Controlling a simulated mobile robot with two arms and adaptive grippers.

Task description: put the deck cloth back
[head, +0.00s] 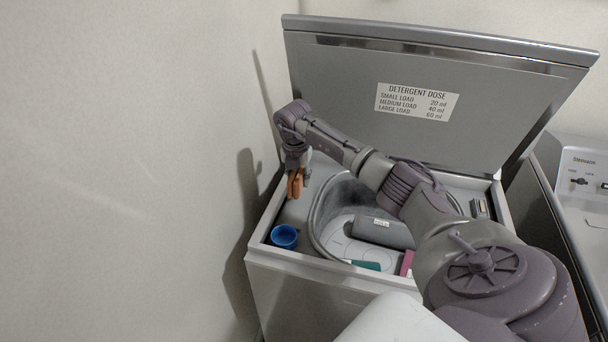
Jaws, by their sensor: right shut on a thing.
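The deck cloth (295,184) looks like a small orange-brown piece hanging at the left rear of the open washer's deck. My right gripper (298,168) reaches over the tub from the right, points down and is shut on the cloth. The cloth is close above the grey deck (295,212); I cannot tell whether it touches it. The fingertips are small and partly hidden. My left gripper is not in view.
The washer lid (440,85) stands open at the back. A blue cup (285,236) sits on the front left deck. The tub (330,215) holds a grey cylinder (382,232). Teal (365,265) and magenta (406,263) items lie near its front. A wall is close on the left.

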